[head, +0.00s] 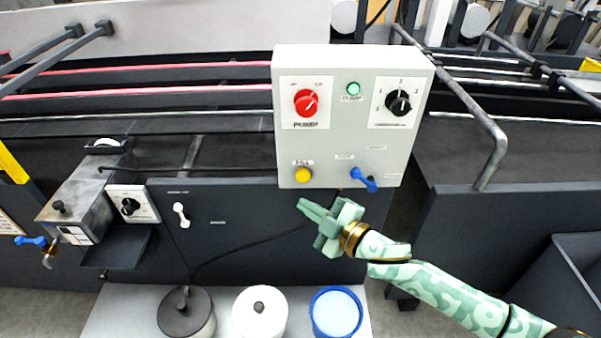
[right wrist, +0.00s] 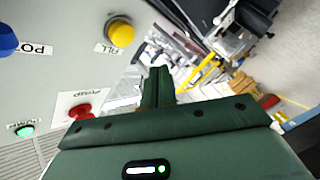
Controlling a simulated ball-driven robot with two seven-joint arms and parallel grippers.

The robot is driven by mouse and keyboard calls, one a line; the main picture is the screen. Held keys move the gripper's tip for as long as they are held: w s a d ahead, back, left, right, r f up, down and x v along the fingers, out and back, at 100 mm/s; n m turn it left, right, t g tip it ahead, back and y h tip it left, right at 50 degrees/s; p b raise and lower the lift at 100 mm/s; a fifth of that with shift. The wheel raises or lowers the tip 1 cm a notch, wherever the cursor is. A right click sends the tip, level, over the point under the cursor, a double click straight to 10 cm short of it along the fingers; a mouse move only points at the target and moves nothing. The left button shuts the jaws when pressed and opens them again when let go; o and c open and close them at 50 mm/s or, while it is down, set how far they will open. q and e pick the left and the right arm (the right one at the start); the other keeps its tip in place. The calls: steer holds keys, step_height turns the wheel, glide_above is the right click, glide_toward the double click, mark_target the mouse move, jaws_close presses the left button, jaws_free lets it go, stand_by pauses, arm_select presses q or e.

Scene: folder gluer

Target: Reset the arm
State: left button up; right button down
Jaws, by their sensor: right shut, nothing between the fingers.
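My right arm comes in from the lower right of the head view. Its green right gripper (head: 318,212) is shut and empty, just below the grey control box (head: 330,145). The fingers point left, below the yellow button (head: 303,174). In the right wrist view the shut fingers (right wrist: 158,88) show at the middle, with the yellow button (right wrist: 120,33) beyond them to the upper left. The box also carries a red knob (head: 306,102), a green lamp (head: 353,89), a black dial (head: 398,103) and a blue lever (head: 364,180). My left gripper is not in view.
Below the gripper, a pale shelf (head: 122,318) holds a dark-lidded pot (head: 186,315), a white lidded pot (head: 260,314) and a blue-rimmed bucket (head: 335,312). A dark cable crosses the machine's front panel (head: 235,228). A metal rail (head: 487,150) stands right of the box.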

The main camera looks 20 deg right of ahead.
steer(key=d+f+m+g+h, duration=0.1)
steer(key=d+f+m+h, duration=0.15)
steer(key=d+f, duration=0.4)
steer(key=d+f+m+g+h, duration=0.1)
steer(key=d+f+m+h, duration=0.15)
steer(key=f, duration=0.75)
steer(key=s+d+f+m+g+h, duration=0.25)
steer(key=s+f, duration=0.35)
steer(key=f, duration=0.3)
steer(key=s+d+f+m+g+h, duration=0.15)
steer(key=s+d+f, duration=0.25)
steer(key=s+f, duration=0.4)
steer(key=s+f+m+g, duration=0.1)
steer(key=s+f+g, duration=0.2)
steer(key=s+f, duration=0.45)
steer(key=s+f+m+g, duration=0.15)
steer(key=s+f, duration=0.25)
steer(key=s, duration=0.7)
steer(key=s+a+f+g, duration=0.1)
steer(key=s+a+g, duration=0.1)
steer(key=s, duration=0.7)
steer(key=s+a+f+g, duration=0.1)
steer(key=s+a, duration=0.3)
steer(key=s, duration=0.5)
steer(key=shift+f+m+g, duration=0.2)
steer(key=shift+m+g, duration=0.15)
steer(key=shift+g, duration=0.1)
steer(key=shift+w, duration=0.1)
